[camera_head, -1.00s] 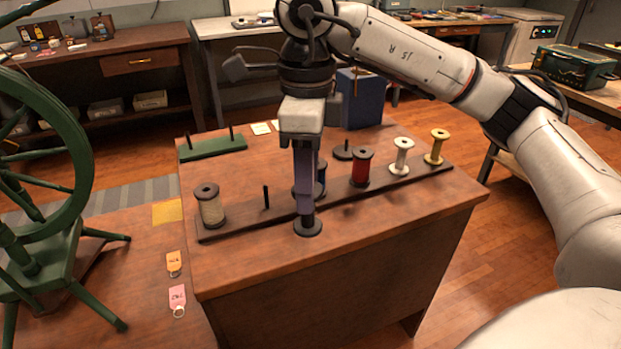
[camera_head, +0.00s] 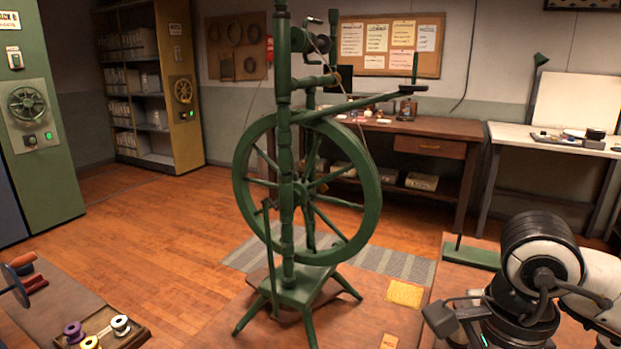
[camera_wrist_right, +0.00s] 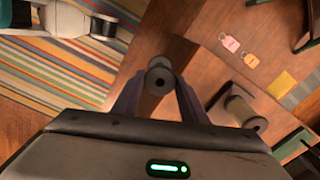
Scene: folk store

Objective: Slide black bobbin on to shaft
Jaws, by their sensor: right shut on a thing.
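In the right wrist view my right gripper (camera_wrist_right: 158,92) is shut on the black bobbin (camera_wrist_right: 158,77). The bobbin's dark round end with its centre hole faces the camera, and it is held above the brown table. In the head view my right arm's black and white joints show at the lower right, but its fingers and the bobbin are out of frame. A green spinning wheel (camera_head: 285,200) stands in the middle. Dark fittings (camera_head: 310,40) sit near its top, too small to tell which part is the shaft. My left gripper is in neither view.
A green stand (camera_head: 472,252) is by my right arm. A tray of small spools (camera_head: 100,330) lies at the lower left. Open floor lies left of the wheel.

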